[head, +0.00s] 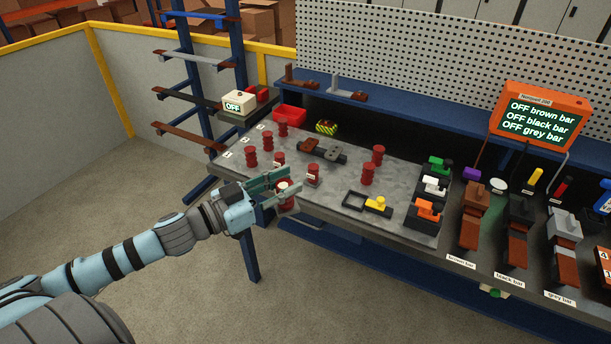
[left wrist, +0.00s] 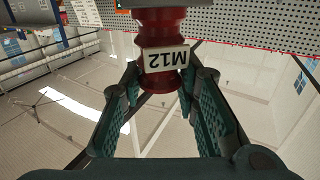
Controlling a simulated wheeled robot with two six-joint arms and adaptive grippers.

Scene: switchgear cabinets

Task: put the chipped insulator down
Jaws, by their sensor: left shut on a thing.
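My left gripper (head: 272,184) is shut on a red ribbed insulator (head: 286,197) at the front edge of the grey workbench (head: 335,200). In the left wrist view the fingers of my gripper (left wrist: 160,85) close on both sides of this insulator (left wrist: 160,25), and its white label reads M12 upside down in the picture. I cannot make out a chip on it. I cannot tell whether its base touches the bench. Several similar red insulators stand on the bench, among them one at the left (head: 251,158) and one at the right (head: 368,174). My right gripper is not in view.
A red bin (head: 290,114) and a yellow-black striped block (head: 326,127) are at the bench's back. A black frame with a yellow part (head: 378,204) lies to the right, beside switch units (head: 427,214). An orange display (head: 541,116) stands behind. The bench's middle has some bare surface.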

